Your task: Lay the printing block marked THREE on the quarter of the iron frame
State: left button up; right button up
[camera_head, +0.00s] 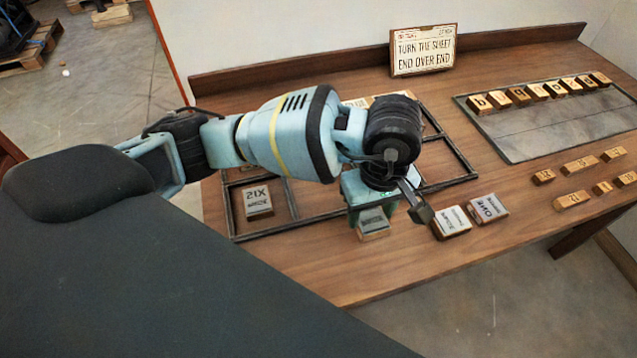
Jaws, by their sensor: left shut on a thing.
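My left gripper (372,208) is shut on a wooden block (374,223) with a grey face, at the near side of the dark iron frame (290,232). The marking on this block cannot be read, and I cannot tell whether it touches the table. The frame is divided by bars and lies on the table, partly hidden by my left arm. A block with mirrored letters like SIX (257,201) lies in its near left quarter. Another block (392,96) shows partly behind my arm at the far side. My right gripper is not in view.
Two lettered blocks, one unclear (452,222) and one like ONE (488,208), lie right of the held block. Several small blocks (580,166) lie at the right. A grey tray (550,125) holds a row of letter blocks. A sign (423,50) stands behind.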

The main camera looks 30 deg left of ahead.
pick_arm(q)
jog(key=p, duration=0.1)
send_over(319, 192)
jog(key=d, duration=0.2)
jog(key=shift+s+a+f, duration=0.2)
jog(key=shift+s+f, duration=0.05)
jog(key=shift+f, duration=0.2)
jog(key=shift+w+a+f, duration=0.1)
jog(key=shift+w+a, duration=0.05)
jog(key=shift+a, duration=0.3)
jog(key=f, duration=0.1)
jog(key=f+p, duration=0.1)
jog(key=f, duration=0.1)
jog(key=shift+w+a+f, duration=0.1)
jog(key=shift+a+f, duration=0.1)
jog(key=shift+a, duration=0.2)
jog(key=shift+f, duration=0.1)
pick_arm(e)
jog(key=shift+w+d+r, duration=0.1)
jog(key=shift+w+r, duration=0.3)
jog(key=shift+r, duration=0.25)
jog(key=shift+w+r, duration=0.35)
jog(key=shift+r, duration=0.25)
pick_arm(q)
jog(key=shift+f, duration=0.1)
jog(key=shift+f, duration=0.15)
jog(key=o, duration=1)
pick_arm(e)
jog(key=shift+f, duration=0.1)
